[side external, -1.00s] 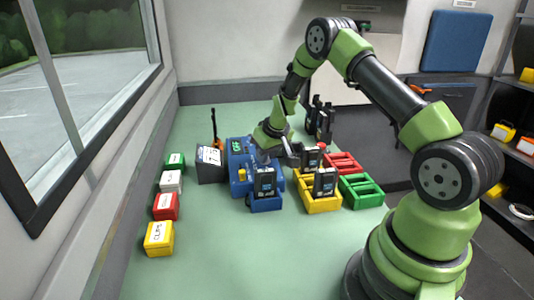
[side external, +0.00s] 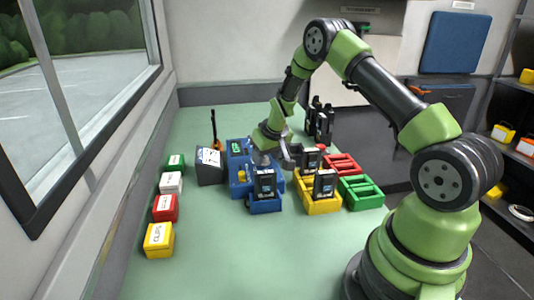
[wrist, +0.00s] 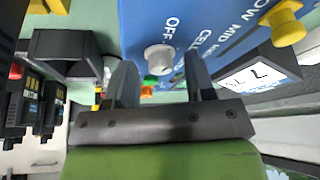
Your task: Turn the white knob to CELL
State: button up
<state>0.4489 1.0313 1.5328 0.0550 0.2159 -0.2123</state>
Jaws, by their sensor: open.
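The white knob (wrist: 159,60) sits on the face of a blue panel box (wrist: 205,22), which also stands on the bench in the side view (side external: 236,148). Printed words OFF, CELL and LOW MID show on the panel right of the knob. I cannot tell which mark the knob points to. My gripper (wrist: 160,72) is open, with one finger on each side of the knob in the wrist picture and a gap visible on both sides. In the side view my gripper (side external: 271,160) is over the blue box and hides the knob.
A yellow knob (wrist: 288,28) is on the same panel. A dark box with a white label (side external: 210,160) stands left of it. Radios in blue (side external: 264,207) and yellow (side external: 322,207) holders stand close in front.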

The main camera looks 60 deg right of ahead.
jog(key=v, duration=1)
jog(key=shift+f, duration=0.1)
jog(key=n+g+y, duration=0.1)
jog(key=n+g, duration=0.3)
send_over(266, 159)
jog(key=shift+y, duration=0.3)
jog(key=f, duration=0.9)
jog(key=shift+w+d+f, duration=0.15)
jog(key=shift+w+d, duration=0.1)
jog(key=shift+w, duration=0.1)
grip_shut()
